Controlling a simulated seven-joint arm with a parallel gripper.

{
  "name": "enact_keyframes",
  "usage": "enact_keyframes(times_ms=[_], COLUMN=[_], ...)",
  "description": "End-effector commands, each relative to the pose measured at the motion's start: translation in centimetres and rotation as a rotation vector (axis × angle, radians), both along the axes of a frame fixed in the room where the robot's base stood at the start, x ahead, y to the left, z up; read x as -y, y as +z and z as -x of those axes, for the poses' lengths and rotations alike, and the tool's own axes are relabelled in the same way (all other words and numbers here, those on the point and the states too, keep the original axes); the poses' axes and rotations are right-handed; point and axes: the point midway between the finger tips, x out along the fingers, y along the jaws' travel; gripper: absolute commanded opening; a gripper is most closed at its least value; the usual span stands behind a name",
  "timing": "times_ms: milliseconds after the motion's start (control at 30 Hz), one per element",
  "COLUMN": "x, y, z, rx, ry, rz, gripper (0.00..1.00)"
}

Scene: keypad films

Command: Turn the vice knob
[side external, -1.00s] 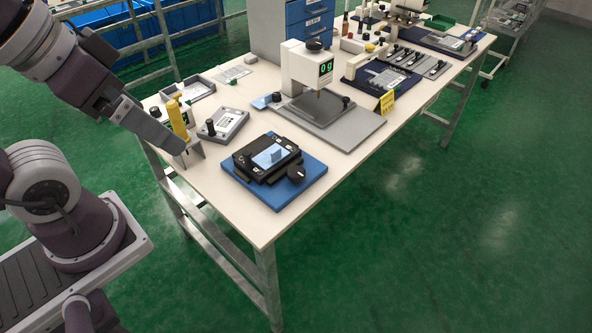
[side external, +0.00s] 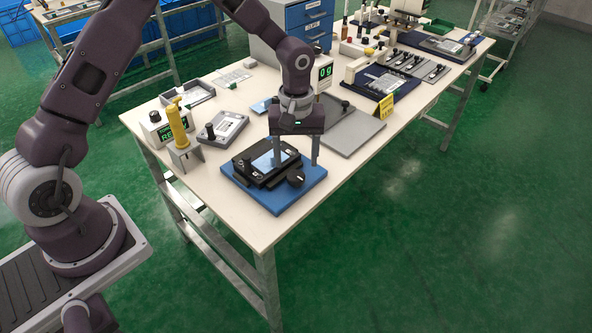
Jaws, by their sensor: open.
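The vice (side external: 262,174) is a black block with a pale blue film on top, on a blue base plate (side external: 278,206) near the table's front corner. The black vice knob (side external: 295,179) with a white mark is at the block's right end. My gripper (side external: 296,165) points down over the vice, its two fingers wide apart with nothing between them. The fingertips look just above and behind the knob in the picture; I cannot tell the exact height. The left finger hides part of the film and block.
The table's front corner is clear.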

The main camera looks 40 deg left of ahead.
Motion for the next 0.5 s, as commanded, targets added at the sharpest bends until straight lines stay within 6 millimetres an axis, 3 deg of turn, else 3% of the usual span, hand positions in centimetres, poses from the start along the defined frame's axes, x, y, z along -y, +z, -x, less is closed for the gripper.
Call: enact_keyframes(times_ms=[200, 500], x=[0.0, 0.0], y=[-4.0, -5.0], z=[0.1, 0.1], rx=[-0.002, 0.000], ry=[-0.001, -0.002], rz=[0.001, 0.000], gripper=[0.63, 0.63])
